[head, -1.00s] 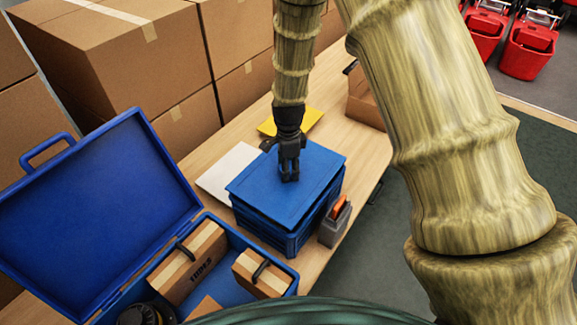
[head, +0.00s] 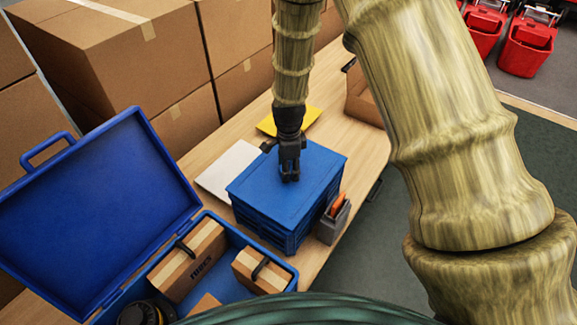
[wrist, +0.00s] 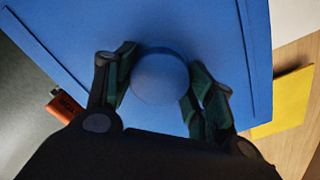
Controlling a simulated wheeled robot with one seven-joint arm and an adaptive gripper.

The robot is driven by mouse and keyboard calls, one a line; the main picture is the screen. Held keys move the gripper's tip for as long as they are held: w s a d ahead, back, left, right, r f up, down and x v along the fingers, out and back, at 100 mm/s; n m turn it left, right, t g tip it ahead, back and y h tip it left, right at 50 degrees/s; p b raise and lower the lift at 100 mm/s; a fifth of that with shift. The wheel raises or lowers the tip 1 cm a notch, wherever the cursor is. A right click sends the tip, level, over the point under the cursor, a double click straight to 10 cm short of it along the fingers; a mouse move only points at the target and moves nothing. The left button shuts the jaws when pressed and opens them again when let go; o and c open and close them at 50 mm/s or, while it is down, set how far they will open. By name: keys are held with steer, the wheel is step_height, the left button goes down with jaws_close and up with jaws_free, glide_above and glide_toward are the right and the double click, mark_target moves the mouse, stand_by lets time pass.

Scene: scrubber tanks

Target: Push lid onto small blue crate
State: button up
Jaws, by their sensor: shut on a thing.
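The blue lid (head: 285,180) lies flat on top of the small blue crate (head: 270,229) on the wooden table, its edges roughly in line with the crate's walls. My gripper (head: 290,178) points down at the middle of the lid. In the wrist view, the lid (wrist: 90,30) fills much of the picture, and my gripper (wrist: 160,88) has its two fingers closed on the lid's round blue knob (wrist: 160,77). The far sides of the crate are hidden, so I cannot tell whether the lid is fully down all round.
A white sheet (head: 228,168) and a yellow sheet (head: 268,126) lie behind. Cardboard boxes (head: 150,70) line the back.

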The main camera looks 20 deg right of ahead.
steer(key=shift+f, duration=1.2)
stand_by(1.6)
steer(key=shift+c, duration=0.4)
steer(key=shift+c, duration=0.2)
steer(key=o, duration=1.3)
steer(key=shift+o, duration=0.4)
steer(key=o, duration=0.4)
